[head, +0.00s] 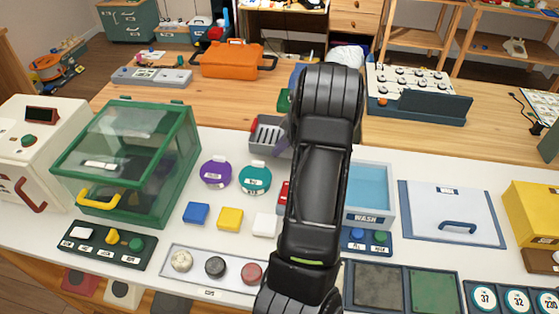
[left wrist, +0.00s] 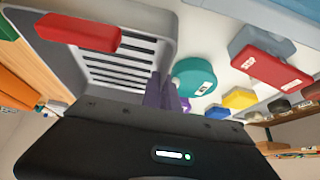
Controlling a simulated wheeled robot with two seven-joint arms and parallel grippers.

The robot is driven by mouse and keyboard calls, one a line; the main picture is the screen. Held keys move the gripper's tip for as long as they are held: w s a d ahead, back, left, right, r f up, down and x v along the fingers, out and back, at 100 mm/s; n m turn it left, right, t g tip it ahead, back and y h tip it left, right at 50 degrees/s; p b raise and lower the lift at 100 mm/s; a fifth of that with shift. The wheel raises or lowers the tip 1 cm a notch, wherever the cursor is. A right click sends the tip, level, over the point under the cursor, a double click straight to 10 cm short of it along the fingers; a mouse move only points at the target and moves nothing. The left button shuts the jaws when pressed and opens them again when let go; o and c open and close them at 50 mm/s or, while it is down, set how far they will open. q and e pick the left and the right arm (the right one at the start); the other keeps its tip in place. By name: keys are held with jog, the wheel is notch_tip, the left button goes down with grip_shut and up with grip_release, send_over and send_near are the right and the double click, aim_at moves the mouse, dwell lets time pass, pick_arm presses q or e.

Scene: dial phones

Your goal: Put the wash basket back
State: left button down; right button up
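The wash basket (head: 268,134), grey with slots and a red handle, sits at the back of the white counter, partly hidden by my left arm. In the left wrist view its slotted floor (left wrist: 118,68) and red handle (left wrist: 77,33) show close up. My left gripper (head: 285,138) is mostly hidden behind my arm in the head view. In the left wrist view its grey-purple fingers (left wrist: 162,90) are close together and empty, beside the basket's edge and apart from the handle. The blue basin marked WASH (head: 370,190) stands right of my arm. My right gripper is not in view.
Purple (head: 215,173) and teal (head: 254,178) round lids stand left of my arm, with blue, yellow and white blocks in front. A green clear-lidded box (head: 130,160) is at left. A white lidded panel (head: 450,212) lies right of the basin.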

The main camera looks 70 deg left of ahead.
aim_at(280, 157)
pick_arm(q)
notch_tip(280, 157, down, 4)
jog(key=shift+f+b, duration=0.15)
jog(key=shift+b, duration=0.75)
jog(key=shift+f, duration=0.35)
jog(key=shift+f+b, duration=0.2)
jog(key=shift+b, duration=0.1)
jog(key=c, duration=1.6)
grip_release()
jog(key=shift+r, duration=0.1)
jog(key=shift+c, duration=0.2)
jog(key=shift+r, duration=0.1)
jog(key=p+v, duration=0.5)
jog(key=v, duration=0.7)
